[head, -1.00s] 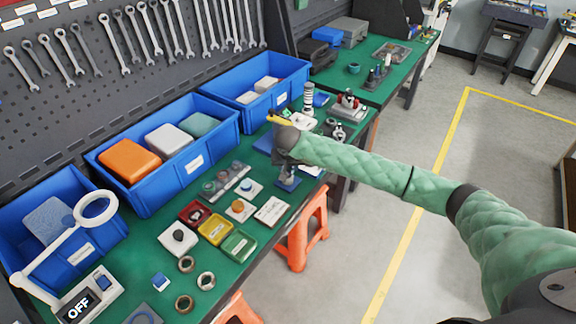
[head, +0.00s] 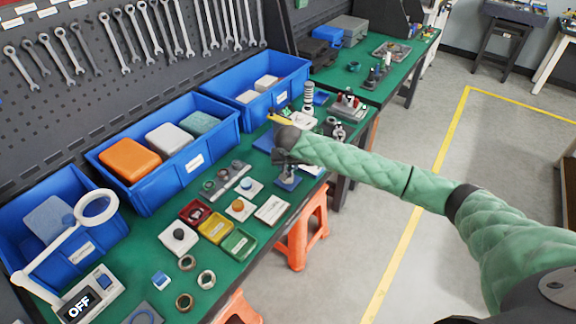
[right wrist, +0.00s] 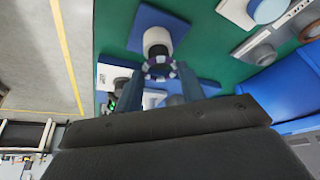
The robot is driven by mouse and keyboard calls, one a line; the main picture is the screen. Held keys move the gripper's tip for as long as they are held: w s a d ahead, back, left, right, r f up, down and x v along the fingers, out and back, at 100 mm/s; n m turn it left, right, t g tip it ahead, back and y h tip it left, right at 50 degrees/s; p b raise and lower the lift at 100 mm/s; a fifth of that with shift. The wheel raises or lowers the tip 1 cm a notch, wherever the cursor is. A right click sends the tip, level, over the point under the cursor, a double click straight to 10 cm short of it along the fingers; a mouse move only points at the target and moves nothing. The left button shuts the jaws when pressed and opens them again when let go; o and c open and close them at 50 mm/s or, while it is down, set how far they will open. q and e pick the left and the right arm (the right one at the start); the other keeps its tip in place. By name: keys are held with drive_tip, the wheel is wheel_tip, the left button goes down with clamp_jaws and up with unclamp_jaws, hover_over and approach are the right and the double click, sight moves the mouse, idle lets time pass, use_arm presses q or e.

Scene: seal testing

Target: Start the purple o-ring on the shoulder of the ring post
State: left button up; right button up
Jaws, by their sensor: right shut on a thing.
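In the right wrist view, my right gripper (right wrist: 160,73) is shut on a dark, purplish o-ring (right wrist: 150,71) with lighter patches, held at its fingertips. A post (right wrist: 157,38) with a pale body and a dark end stands on a blue base plate (right wrist: 186,36), just beyond the ring. The ring overlaps the post's near end in this view; I cannot tell whether they touch. In the head view, my right gripper (head: 284,157) is above a blue base plate (head: 288,184) near the bench's front edge, and the ring is too small to make out. My left gripper is not in view.
Small red, yellow and green trays (head: 240,243) and loose rings (head: 206,280) lie left of my gripper. Blue bins (head: 165,155) line the back. A striped post (head: 308,95) and fixtures stand beyond. An orange stool (head: 300,240) stands below the front edge.

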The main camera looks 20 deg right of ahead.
drive_tip(key=shift+f, duration=0.85)
idle(0.9)
drive_tip(key=o, duration=0.8)
